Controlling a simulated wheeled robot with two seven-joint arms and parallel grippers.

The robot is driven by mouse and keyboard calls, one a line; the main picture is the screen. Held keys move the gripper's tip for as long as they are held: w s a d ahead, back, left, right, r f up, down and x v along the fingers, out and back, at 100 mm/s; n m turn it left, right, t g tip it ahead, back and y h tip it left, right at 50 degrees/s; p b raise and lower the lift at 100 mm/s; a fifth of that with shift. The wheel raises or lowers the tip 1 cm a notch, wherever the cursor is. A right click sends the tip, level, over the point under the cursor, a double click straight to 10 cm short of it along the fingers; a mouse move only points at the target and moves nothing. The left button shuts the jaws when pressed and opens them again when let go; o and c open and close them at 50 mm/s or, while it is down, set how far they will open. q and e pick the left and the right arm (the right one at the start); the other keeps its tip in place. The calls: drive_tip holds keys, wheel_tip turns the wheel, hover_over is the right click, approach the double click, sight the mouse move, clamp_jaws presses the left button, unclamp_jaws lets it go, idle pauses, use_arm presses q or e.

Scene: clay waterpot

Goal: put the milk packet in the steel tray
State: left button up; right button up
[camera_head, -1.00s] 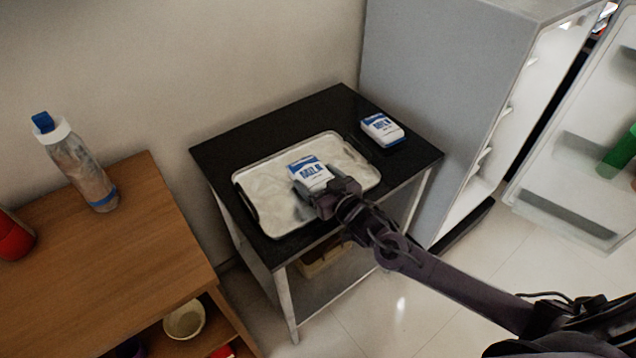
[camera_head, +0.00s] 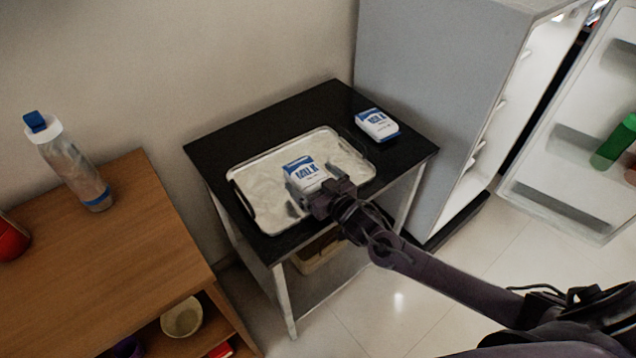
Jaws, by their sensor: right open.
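A white and blue milk packet (camera_head: 305,172) lies in the steel tray (camera_head: 268,192) on the black-topped table. A second milk packet (camera_head: 377,124) lies on the bare table top, right of the tray. My right gripper (camera_head: 318,192) is at the near side of the packet in the tray, over the tray's front part. Its jaws are open, and they partly hide the packet's near edge. I cannot tell whether they touch it. My left gripper is not in view.
The black table (camera_head: 330,98) stands beside a grey fridge (camera_head: 430,100) with its door open. A wooden cabinet (camera_head: 110,250) at the left holds a bottle (camera_head: 75,168) and a red object (camera_head: 10,240). A bowl (camera_head: 182,318) sits on its shelf.

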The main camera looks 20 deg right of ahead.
drive_tip(key=shift+s+d+r, duration=0.1)
drive_tip(key=shift+s, duration=0.2)
drive_tip(key=v, duration=1.1)
drive_tip(key=shift+s+b, duration=0.2)
drive_tip(key=shift+b, duration=0.1)
